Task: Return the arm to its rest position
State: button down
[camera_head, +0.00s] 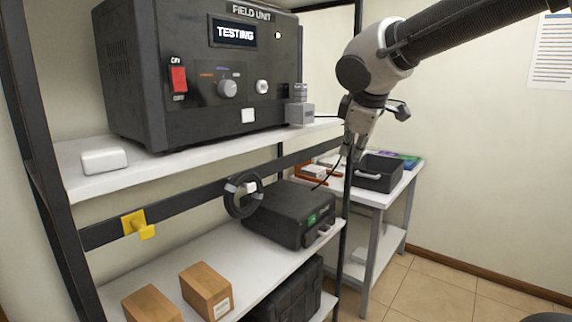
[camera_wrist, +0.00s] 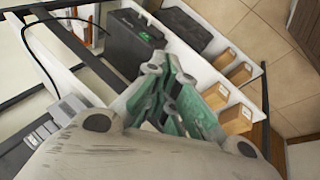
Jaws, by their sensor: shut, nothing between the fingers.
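My gripper (camera_head: 350,155) hangs from my arm at the upper right in the head view, pointing down in front of the rack's right post. It is shut and empty. In the wrist view its closed fingers (camera_wrist: 165,75) show in the middle, above the lower shelf. A dark field unit (camera_head: 205,75) stands on the upper shelf to the left of my arm. Its screen reads "TESTING". A small grey block-shaped fitting (camera_head: 299,108) stands at the unit's right front corner, left of my gripper and apart from it.
A black case (camera_head: 290,212) lies on the lower shelf (camera_head: 265,268), with cardboard boxes (camera_head: 207,290) further left. A side table (camera_head: 381,198) with a dark bin (camera_head: 378,174) stands behind my gripper. The rack post (camera_head: 346,215) is close by. The floor to the right is open.

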jog(key=s+d+f+m, duration=0.2)
jog(key=s+d+m, duration=0.2)
jog(key=s+d, duration=0.3)
jog(key=s+d+f+m+g, duration=0.1)
jog(key=s+d+f+m, duration=0.2)
jog(key=s+d, duration=0.4)
jog(key=s+d+f+m+g, duration=0.1)
jog(key=s+d+f+m, duration=0.2)
jog(key=s+d+m, duration=0.3)
jog(key=shift+s+d+f+h, duration=0.3)
jog(key=shift+s+d, duration=0.55)
jog(key=shift+d, duration=0.25)
